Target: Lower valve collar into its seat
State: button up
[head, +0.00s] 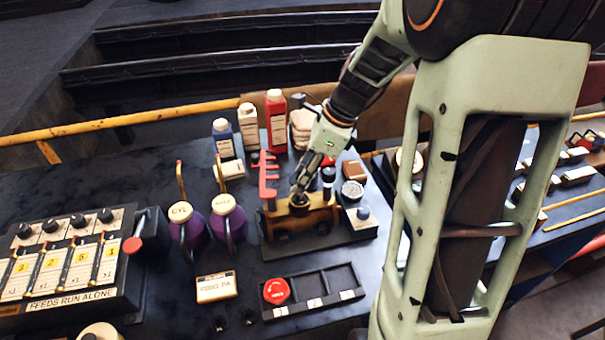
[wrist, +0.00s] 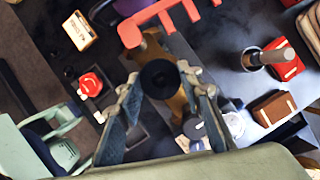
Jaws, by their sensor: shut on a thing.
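My gripper (head: 299,195) is over the brass valve body (head: 303,219) in the head view. In the wrist view, my gripper (wrist: 160,84) has its two fingers on either side of a dark round collar (wrist: 160,78) with a darker centre, and is shut on it. The brass valve body (wrist: 151,46) shows beneath and beyond the collar. The seat is hidden under the collar and fingers, so I cannot tell whether the collar touches it. In the head view the collar is too small and covered to make out clearly.
A red toothed bar (head: 268,180) stands close left of the valve body. A gauge (head: 352,190) and a dark-topped post (head: 328,176) are close on the right. Purple jugs (head: 228,222) stand left; a black tray (head: 325,292) with a red button (head: 276,291) lies in front. Bottles (head: 276,120) stand behind.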

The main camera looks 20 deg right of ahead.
jog(key=shift+f, duration=0.1)
jog(key=shift+f+b, duration=0.35)
jog(key=shift+f, duration=0.25)
jog(key=shift+f, duration=0.15)
jog(key=shift+f+b, duration=0.35)
jog(key=shift+f, duration=0.15)
jog(key=shift+f, duration=0.35)
dwell(0.5)
jog(key=o, duration=1.7)
jog(key=shift+r, duration=0.1)
